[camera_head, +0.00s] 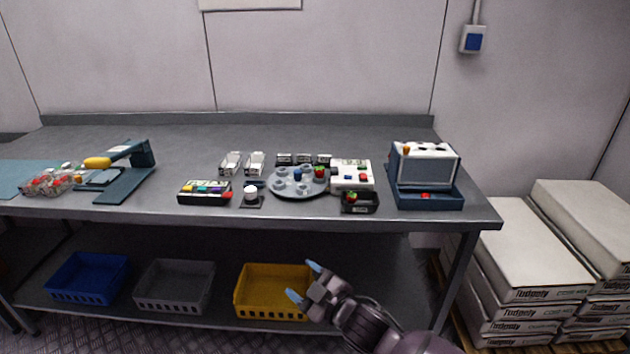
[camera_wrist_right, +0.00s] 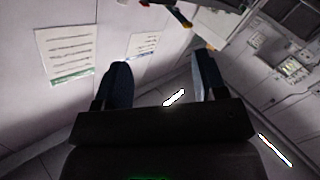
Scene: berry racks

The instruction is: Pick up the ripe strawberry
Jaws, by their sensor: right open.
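In the head view a red strawberry (camera_head: 319,172) with a green top sits at the right side of a round grey plate (camera_head: 299,192) on the table. Another red and green berry (camera_head: 351,197) lies in a small black tray (camera_head: 361,207) near the table's front edge. They are too small to judge ripeness surely. My right gripper (camera_head: 302,281) is open and empty, in front of and below the table edge, near the yellow crate. Its two fingers also show apart in the right wrist view (camera_wrist_right: 160,82), with nothing between them. My left gripper is not in view.
On the table (camera_head: 200,143) stand a blue box (camera_head: 430,200) at right, a white panel with buttons (camera_head: 343,184), and a black-based device (camera_head: 205,198). Below are blue (camera_head: 88,277), grey (camera_head: 175,286) and yellow (camera_head: 262,303) crates. White cartons (camera_head: 530,250) are stacked at right.

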